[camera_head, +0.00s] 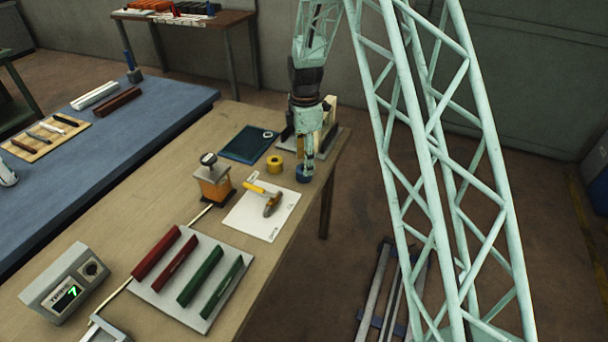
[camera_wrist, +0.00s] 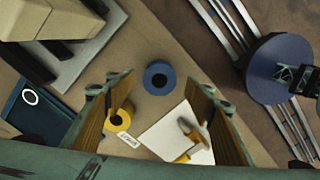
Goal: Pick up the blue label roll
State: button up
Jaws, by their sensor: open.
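The blue label roll (camera_head: 304,175) lies on the wooden table near its right edge in the head view. In the wrist view the blue label roll (camera_wrist: 159,66) sits flat, its round core hole facing up, ahead of the space between my two fingers. My gripper (camera_head: 306,158) points down just above the roll in the head view. In the wrist view my gripper (camera_wrist: 158,92) is open with wood-faced fingers well apart and nothing held. I cannot tell the exact height gap to the roll.
A yellow roll (camera_head: 275,163) lies left of the blue one. A white sheet (camera_head: 262,213) with a hammer (camera_head: 270,202) is close by. A blue tray (camera_head: 247,146) and an orange stamp-like block (camera_head: 213,184) stand farther left. The table edge is near on the right.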

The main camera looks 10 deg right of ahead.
jog(key=shift+f, duration=0.1)
jog(key=shift+f+b, duration=0.5)
jog(key=shift+f, duration=1.95)
jog(key=c, duration=0.9)
